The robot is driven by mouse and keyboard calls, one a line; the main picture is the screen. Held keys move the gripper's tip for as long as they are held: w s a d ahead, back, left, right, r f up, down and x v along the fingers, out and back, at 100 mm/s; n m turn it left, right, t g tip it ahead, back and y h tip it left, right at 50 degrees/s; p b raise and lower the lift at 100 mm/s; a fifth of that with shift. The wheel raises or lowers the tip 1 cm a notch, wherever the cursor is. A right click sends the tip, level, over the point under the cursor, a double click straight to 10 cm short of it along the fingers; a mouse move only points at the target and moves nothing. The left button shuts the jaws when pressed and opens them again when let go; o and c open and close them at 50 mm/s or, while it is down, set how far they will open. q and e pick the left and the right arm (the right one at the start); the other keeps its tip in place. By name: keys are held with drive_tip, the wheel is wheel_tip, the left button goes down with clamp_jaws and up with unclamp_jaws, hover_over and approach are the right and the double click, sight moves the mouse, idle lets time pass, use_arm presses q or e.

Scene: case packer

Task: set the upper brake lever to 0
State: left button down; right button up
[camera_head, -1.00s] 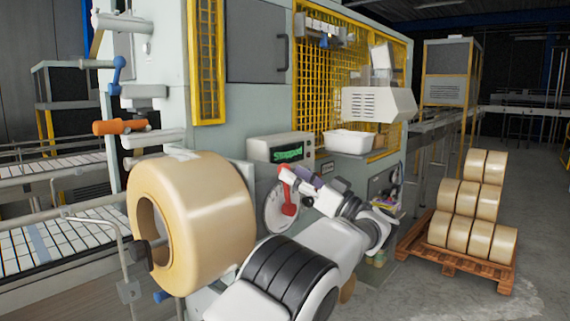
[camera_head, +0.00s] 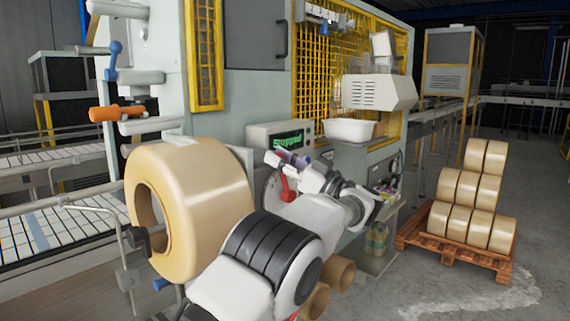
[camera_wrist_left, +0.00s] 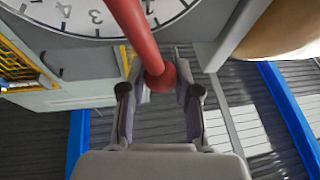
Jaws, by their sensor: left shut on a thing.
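The red lever (camera_head: 287,188) stands in front of a white round dial (camera_head: 269,194) on the machine's front. In the left wrist view the red lever (camera_wrist_left: 135,35) runs down from the numbered dial (camera_wrist_left: 78,17) to a ball knob (camera_wrist_left: 160,78). The lever's end is covered in the head view, and the pointed-at number cannot be read. My right gripper is out of view.
A large tan film roll (camera_head: 205,205) hangs left of my left arm. A control box (camera_head: 280,137) with a green display sits above the dial, with a white bin (camera_head: 350,131) to its right. A pallet (camera_head: 460,258) of stacked rolls stands on the floor at right.

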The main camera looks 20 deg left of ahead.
use_arm(q)
drive_tip(key=shift+s+a+f+n+g, duration=0.25)
drive_tip(key=shift+s+n+g, duration=0.15)
drive_tip(key=shift+n, duration=0.3)
drive_tip(key=c, duration=1)
unclamp_jaws()
drive_tip(key=shift+o, duration=0.9)
drive_tip(key=shift+w+a+f, duration=0.1)
drive_tip(key=shift+w+a, duration=0.05)
drive_tip(key=shift+d, duration=0.45)
drive_tip(key=v, duration=0.6)
drive_tip(key=shift+d+f, duration=0.25)
